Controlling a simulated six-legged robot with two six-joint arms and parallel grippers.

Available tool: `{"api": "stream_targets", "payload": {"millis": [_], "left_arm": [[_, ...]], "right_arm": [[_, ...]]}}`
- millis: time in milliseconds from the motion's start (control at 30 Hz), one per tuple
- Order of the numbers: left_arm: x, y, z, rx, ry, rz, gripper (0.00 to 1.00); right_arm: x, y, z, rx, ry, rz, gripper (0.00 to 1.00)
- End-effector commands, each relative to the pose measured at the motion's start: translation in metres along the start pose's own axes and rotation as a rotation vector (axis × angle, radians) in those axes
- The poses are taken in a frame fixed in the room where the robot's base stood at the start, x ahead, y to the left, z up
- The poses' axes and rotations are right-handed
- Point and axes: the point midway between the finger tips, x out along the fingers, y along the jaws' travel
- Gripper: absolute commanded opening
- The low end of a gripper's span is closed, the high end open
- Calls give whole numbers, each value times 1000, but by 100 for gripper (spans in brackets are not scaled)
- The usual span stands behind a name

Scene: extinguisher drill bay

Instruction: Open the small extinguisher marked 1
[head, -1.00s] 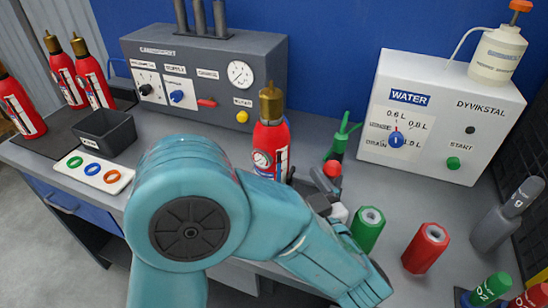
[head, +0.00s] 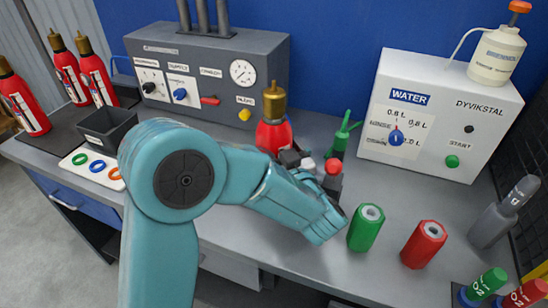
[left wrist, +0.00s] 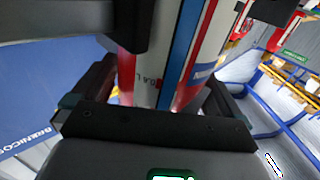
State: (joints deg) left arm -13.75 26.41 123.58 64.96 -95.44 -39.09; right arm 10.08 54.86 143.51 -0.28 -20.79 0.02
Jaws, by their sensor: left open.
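A small red extinguisher (head: 272,135) with a brass top stands upright on the bench, in front of the grey panel box. My teal left arm hides its lower part in the head view. In the left wrist view the extinguisher's red and white body (left wrist: 183,55) with a blue stripe lies between the jaws of my left gripper (left wrist: 155,95). The left gripper is open around it; contact cannot be told. Only a dark part of this gripper (head: 293,159) shows in the head view. The number 1 cannot be read. My right gripper is not in view.
A red-topped dark block (head: 333,178) and green nozzle piece (head: 342,136) stand right of the extinguisher. Green (head: 366,228) and red (head: 424,244) cylinders stand at front right. The white water box (head: 440,115) is behind. Several red extinguishers (head: 97,78) stand at far left.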

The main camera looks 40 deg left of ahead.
Motion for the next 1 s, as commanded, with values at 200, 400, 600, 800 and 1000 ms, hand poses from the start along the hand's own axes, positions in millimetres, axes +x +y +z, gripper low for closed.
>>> {"api": "stream_targets", "payload": {"millis": [200,400,600,800,1000], "left_arm": [[0,0,0,0,-1,0,45],[0,0,-3,-6,7,-1,1],[0,0,-4,-6,6,-1,1],[0,0,-16,-8,8,-2,1],[0,0,-48,-18,16,-3,1]], "right_arm": [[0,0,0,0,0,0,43],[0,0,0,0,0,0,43],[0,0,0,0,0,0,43],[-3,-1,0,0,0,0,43],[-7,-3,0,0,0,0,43]]}}
